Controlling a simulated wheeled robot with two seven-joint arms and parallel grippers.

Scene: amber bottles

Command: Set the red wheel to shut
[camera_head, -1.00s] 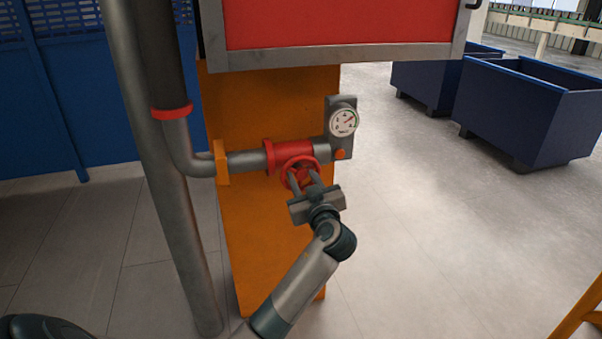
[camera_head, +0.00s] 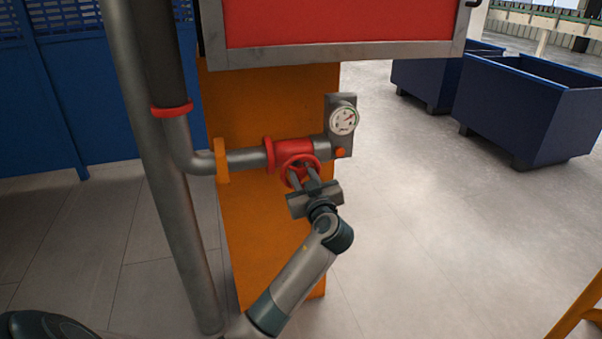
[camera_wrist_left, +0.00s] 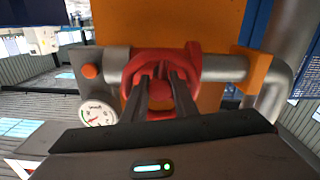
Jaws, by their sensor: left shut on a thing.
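The red wheel (camera_head: 291,176) sits on the front of a red valve body (camera_head: 293,152) in a grey horizontal pipe. My left gripper (camera_head: 308,174) is at the wheel, its two fingers reaching into it from the front. In the left wrist view the red wheel (camera_wrist_left: 192,52) frames both fingers (camera_wrist_left: 161,88), which are shut on the red part at its middle. The fingers and palm hide part of the wheel. A round white gauge (camera_head: 343,121) stands right of the valve. My right gripper is not in view.
An orange post (camera_head: 265,245) stands behind the pipe, with a red panel (camera_head: 335,22) above. A thick grey pipe (camera_head: 180,235) runs down at the left. Blue bins (camera_head: 525,112) stand at the back right. The floor right of the post is clear.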

